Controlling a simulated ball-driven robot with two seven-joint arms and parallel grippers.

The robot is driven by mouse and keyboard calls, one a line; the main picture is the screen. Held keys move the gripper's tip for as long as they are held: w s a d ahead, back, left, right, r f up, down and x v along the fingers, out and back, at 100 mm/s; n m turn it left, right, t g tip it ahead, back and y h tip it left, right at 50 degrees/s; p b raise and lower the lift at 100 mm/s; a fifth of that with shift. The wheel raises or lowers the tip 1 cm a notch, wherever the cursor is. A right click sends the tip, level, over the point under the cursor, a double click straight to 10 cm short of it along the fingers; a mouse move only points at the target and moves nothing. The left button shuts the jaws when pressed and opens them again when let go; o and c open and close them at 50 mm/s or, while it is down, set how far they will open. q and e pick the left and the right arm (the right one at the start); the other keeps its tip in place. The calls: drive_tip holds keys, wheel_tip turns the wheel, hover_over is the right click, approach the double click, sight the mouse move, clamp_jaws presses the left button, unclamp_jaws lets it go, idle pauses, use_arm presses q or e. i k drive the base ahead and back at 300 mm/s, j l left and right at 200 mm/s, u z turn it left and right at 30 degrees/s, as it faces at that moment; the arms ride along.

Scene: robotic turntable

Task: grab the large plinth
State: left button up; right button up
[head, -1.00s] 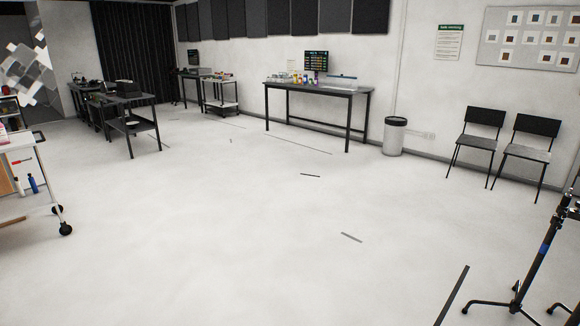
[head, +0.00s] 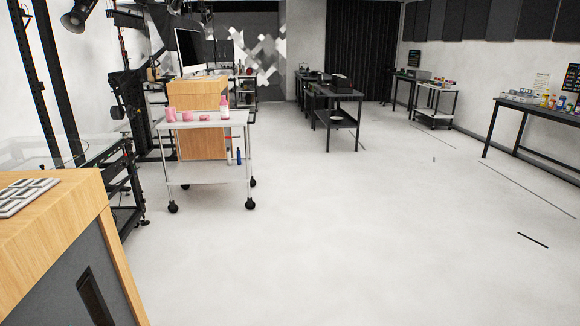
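Three pink round blocks stand on the top shelf of a white wheeled cart (head: 205,125), left of centre in the head view. They are a left block (head: 171,115), a middle block (head: 187,116) and a right block (head: 197,114). They look like plinths, but they are too small here to tell which is the large one. A pink bottle (head: 224,106) stands to their right on the same shelf. Neither of my grippers is in view.
A wood-topped counter (head: 60,220) with a patterned pad (head: 22,195) fills the near left. A wooden cabinet (head: 197,93) stands behind the cart. Black tables (head: 335,95) stand farther back. The floor (head: 330,240) in the centre and right is clear.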

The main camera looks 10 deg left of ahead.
sight(170, 112)
drive_tip(key=i+j+u, duration=0.15)
drive_tip(key=i+u, duration=0.15)
drive_tip(key=i, duration=0.65)
drive_tip(key=i+l+u, duration=0.1)
drive_tip(key=i+u, duration=0.2)
drive_tip(key=i, duration=0.6)
drive_tip(key=i+j+u, duration=0.1)
drive_tip(key=i+u, duration=0.2)
drive_tip(key=i, duration=0.5)
drive_tip(key=i+l+u, duration=0.1)
drive_tip(key=i+u, duration=0.25)
drive_tip(key=i, duration=0.5)
drive_tip(key=i+j+z, duration=0.2)
drive_tip(key=i+j, duration=0.55)
drive_tip(key=i, duration=0.15)
